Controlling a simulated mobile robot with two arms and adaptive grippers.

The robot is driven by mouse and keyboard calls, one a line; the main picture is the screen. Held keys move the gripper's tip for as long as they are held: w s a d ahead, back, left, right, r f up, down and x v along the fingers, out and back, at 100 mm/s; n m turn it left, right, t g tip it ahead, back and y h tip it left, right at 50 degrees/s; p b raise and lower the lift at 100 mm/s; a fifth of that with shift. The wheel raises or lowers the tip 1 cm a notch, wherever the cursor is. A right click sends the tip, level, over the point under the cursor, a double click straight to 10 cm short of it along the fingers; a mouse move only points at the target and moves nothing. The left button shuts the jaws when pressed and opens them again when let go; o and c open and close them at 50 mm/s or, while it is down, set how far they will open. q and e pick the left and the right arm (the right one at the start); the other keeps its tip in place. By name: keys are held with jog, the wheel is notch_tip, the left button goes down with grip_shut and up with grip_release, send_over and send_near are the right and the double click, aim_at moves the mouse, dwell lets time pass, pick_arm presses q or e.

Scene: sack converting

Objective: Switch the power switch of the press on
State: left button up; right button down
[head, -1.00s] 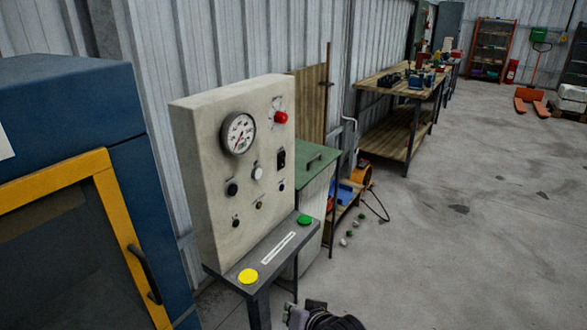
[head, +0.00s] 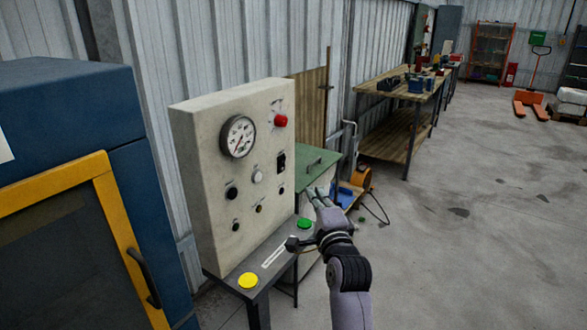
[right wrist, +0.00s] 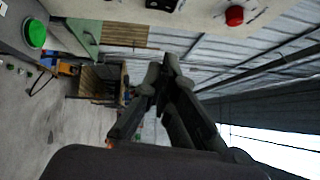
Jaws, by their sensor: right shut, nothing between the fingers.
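The press control panel (head: 205,205) is a cream upright box at the middle left, with a gauge (head: 238,136), a red knob (head: 281,120) and several small knobs. A black rocker switch (head: 281,162), seemingly the power switch, sits on its right side; its position is too small to tell. The switch also shows at the top edge of the right wrist view (right wrist: 165,4). My right gripper (head: 314,192) is shut and empty, to the right of the panel and below the switch, apart from both. My left gripper is out of view.
A shelf below the panel carries a yellow button (head: 248,280) and a green button (head: 305,223), the green one close to my right gripper. A blue cabinet (head: 75,90) with a yellow-framed door stands left. A green-topped cabinet (head: 312,160) is behind the gripper. Open floor lies right.

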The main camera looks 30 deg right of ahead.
jog(key=p, duration=0.2)
send_near(288, 156)
jog(key=d, duration=0.3)
jog(key=shift+w+a+r+p, duration=0.1)
jog(key=shift+w+a+p, duration=0.25)
jog(key=shift+w, duration=0.4)
jog(key=shift+w+a+r+p, duration=0.1)
jog(key=shift+w+a+p, duration=0.25)
jog(key=shift+w, duration=0.45)
jog(key=shift+w+a+r+n+p, duration=0.1)
jog(key=shift+w+r+n+p, duration=0.3)
jog(key=shift+p, duration=0.75)
jog(key=shift+s+f, duration=0.1)
jog(key=shift+f, duration=0.15)
